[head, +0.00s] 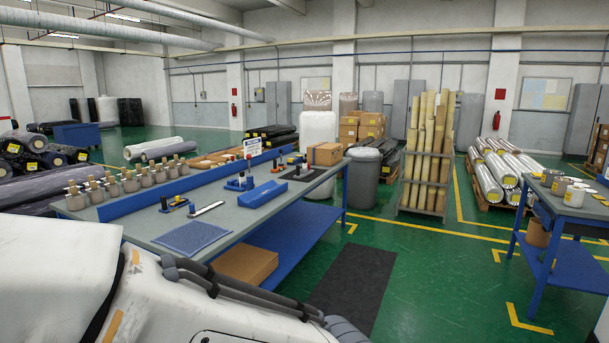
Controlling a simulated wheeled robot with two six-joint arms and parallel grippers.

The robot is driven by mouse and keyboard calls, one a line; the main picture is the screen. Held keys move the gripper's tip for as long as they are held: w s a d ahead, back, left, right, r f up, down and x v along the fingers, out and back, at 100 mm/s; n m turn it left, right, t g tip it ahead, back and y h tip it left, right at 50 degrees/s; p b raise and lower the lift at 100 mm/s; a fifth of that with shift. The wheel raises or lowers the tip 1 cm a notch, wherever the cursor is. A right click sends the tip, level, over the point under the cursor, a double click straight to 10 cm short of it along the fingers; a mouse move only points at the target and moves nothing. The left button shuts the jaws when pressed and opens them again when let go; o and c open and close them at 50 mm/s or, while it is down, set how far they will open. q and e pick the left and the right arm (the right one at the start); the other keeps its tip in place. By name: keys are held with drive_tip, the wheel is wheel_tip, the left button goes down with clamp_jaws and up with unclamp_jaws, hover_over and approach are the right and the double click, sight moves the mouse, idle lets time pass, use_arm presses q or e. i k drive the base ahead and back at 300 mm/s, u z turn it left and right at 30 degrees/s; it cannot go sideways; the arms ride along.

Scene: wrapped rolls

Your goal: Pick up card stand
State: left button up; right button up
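The card stand appears to be the small upright white card with blue and red print (252,147). It stands at the far side of the long workbench (225,222), by the blue rail. Its base is partly hidden by that rail and small items near it. A large white arm link of mine fills the lower left of the head view, well short of the card stand. Neither of my grippers is in view.
The bench holds a long blue rail (165,192), several bottles at its left, a blue mat (192,237), blue tools and a cardboard box (324,153). A grey bin (363,178) stands behind. Green floor is open right of the bench, before a second blue table (560,255).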

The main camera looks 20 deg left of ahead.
sight(301, 173)
drive_tip(key=u, duration=0.15)
drive_tip(key=i, duration=1.65)
drive_tip(key=u, duration=0.5)
drive_tip(key=i, duration=2.7)
drive_tip(key=z, duration=0.1)
drive_tip(key=k, duration=1)
drive_tip(key=z, duration=1)
drive_tip(key=i, duration=1.95)
drive_tip(key=u, duration=0.25)
drive_tip(key=i, duration=1.65)
drive_tip(key=u, duration=0.5)
